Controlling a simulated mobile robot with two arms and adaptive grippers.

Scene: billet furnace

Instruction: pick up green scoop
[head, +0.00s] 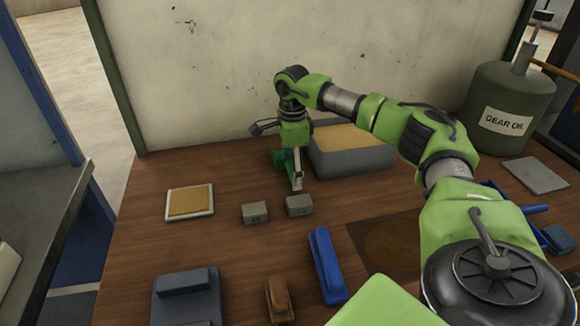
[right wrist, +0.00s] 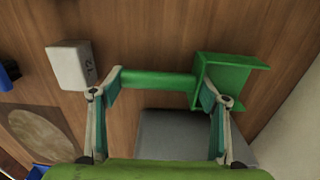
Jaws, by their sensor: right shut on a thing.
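The green scoop has a round handle (right wrist: 158,83) and a squared, open pan (right wrist: 240,72), both plain in the right wrist view. In the head view, part of the scoop (head: 278,160) shows behind my gripper, left of the grey bin; the rest is hidden. My right gripper (head: 297,178) points down over the table. In the right wrist view my right gripper (right wrist: 160,94) is shut on the scoop, one finger at the handle's free end and the other beside the pan. I cannot tell whether the scoop touches the table. My left gripper is not in view.
A grey bin (head: 352,163) with tan fill stands right of the gripper. Two small grey blocks (head: 255,212) (head: 299,205) lie in front. A shallow tray (head: 190,203) sits left, a blue block (head: 326,265) nearer, and an oil can (head: 507,110) at right. The wall is close behind.

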